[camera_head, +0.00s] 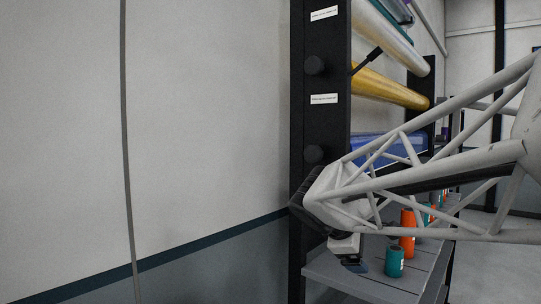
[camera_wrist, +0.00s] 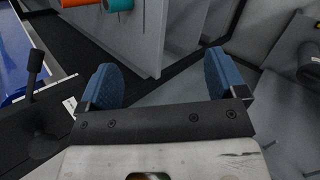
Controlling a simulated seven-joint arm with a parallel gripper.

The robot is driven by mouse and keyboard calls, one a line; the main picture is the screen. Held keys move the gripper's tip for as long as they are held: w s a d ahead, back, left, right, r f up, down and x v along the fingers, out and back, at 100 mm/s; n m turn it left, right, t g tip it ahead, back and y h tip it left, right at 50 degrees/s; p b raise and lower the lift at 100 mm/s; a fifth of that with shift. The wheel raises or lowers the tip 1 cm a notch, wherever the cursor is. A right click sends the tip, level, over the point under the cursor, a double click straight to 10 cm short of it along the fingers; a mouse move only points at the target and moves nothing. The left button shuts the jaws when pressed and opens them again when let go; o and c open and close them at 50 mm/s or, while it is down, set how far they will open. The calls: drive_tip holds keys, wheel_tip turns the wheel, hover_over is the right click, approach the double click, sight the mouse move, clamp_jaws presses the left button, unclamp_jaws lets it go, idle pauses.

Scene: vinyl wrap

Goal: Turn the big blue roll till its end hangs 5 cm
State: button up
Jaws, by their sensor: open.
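The big blue roll (camera_head: 372,147) lies in the lowest visible place of the rack, partly hidden behind my arm. Its hanging end cannot be made out. A blue surface at the left edge of the wrist view (camera_wrist: 12,68) looks like part of this roll. A black lever (camera_wrist: 35,72) stands beside it on the dark rack side. My gripper (camera_wrist: 160,78) is open and empty, its two blue-padded fingers wide apart. In the head view my gripper (camera_head: 352,262) points down in front of the rack, below the roll and close to the rack post.
The black rack post (camera_head: 319,120) carries round knobs (camera_head: 314,65) and white labels. A yellow roll (camera_head: 390,85) lies above the blue one. Small orange (camera_head: 408,225) and teal (camera_head: 395,262) rolls stand on the grey shelf (camera_head: 360,283). The wall side at left is clear.

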drive_tip(key=w+a+r+n+t+h, duration=0.1)
drive_tip(key=w+r+n+t+h, duration=0.15)
drive_tip(key=w+r, duration=0.4)
drive_tip(key=w+a+r+n+t+h, duration=0.1)
drive_tip(key=w+r+n, duration=0.25)
drive_tip(key=w, duration=0.55)
drive_tip(key=n+t+h, duration=0.2)
drive_tip(key=n+t, duration=0.2)
drive_tip(key=n, duration=0.3)
approach(310, 154)
drive_tip(key=x, duration=0.4)
drive_tip(key=shift+w+d, duration=0.2)
drive_tip(key=shift+w, duration=0.05)
drive_tip(key=shift+d, duration=0.1)
drive_tip(key=shift+x, duration=3.9)
drive_tip(key=shift+c, duration=0.4)
drive_tip(key=c, duration=0.8)
drive_tip(key=shift+c, duration=0.2)
